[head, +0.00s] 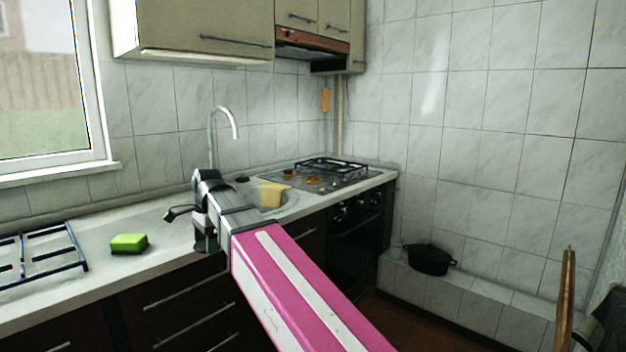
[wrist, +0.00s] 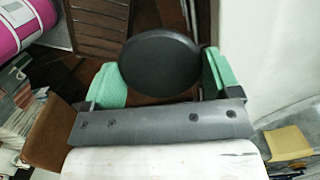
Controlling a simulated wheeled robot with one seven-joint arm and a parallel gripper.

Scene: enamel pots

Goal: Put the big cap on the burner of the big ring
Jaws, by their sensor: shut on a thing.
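A round black cap (wrist: 160,66) is between the green finger pads of my gripper (wrist: 162,82) in the wrist view. The gripper is shut on it, and the cap's flat face shows. In the head view my gripper (head: 206,243) is over the counter, in front of the sink and left of the hob; the cap cannot be made out there. The hob (head: 345,183) is at the far right end of the counter. Two brass-coloured burners, one nearer (head: 312,180) and one to its left (head: 288,172), show uncovered. Which is the big ring I cannot tell.
A black grate (head: 332,165) stands on the back of the hob; another (head: 40,255) lies on the counter at left. A green sponge (head: 128,242) lies on the counter. A yellow cloth (head: 272,194) hangs at the sink. A black pot (head: 432,259) stands on a tiled ledge.

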